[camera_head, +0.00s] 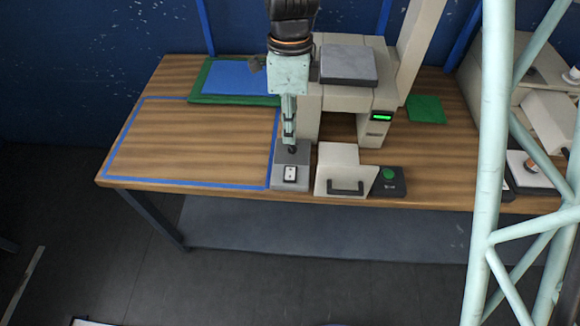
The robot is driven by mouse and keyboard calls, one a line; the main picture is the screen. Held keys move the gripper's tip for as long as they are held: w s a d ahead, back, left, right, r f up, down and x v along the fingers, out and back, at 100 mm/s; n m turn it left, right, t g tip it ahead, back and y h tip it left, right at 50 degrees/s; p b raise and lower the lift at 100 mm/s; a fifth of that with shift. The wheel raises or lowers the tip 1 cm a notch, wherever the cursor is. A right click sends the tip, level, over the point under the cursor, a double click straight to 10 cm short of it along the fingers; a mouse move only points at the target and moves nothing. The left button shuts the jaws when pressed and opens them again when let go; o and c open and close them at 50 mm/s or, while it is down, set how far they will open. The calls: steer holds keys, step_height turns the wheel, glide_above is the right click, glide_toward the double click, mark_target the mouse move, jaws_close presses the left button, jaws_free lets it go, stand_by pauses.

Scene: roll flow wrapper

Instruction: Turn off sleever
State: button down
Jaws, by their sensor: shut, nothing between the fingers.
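The sleever (307,118) is a beige machine on the wooden table, with a small lit green display (382,117) on its right front. A grey box with a white rocker switch (290,174) sits at its front left, near the table edge. My gripper (292,150) points down over the back part of this grey box, just behind the switch. It is shut and empty. I cannot tell whether its tip touches the box. The switch face is in plain view, but its position is too small to read.
A beige block with a black handle (346,188) and a black box with a green button (389,175) stand right of the switch. A blue-taped area (190,145) of table on the left is bare. A pale green truss (490,150) crosses the right side.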

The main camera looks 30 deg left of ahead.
mark_target(289, 176)
steer(key=shift+f, duration=0.15)
stand_by(0.3)
steer(key=shift+s+d+f+b, duration=0.15)
steer(key=shift+s+f, duration=0.1)
steer(key=shift+f, duration=2)
steer(key=shift+s+d+f+b, duration=0.1)
steer(key=shift+s+f+b, duration=0.15)
steer(key=shift+f, duration=2.05)
steer(key=shift+s+d+f+b, duration=0.15)
steer(key=shift+s+f, duration=0.1)
steer(key=shift+f, duration=2)
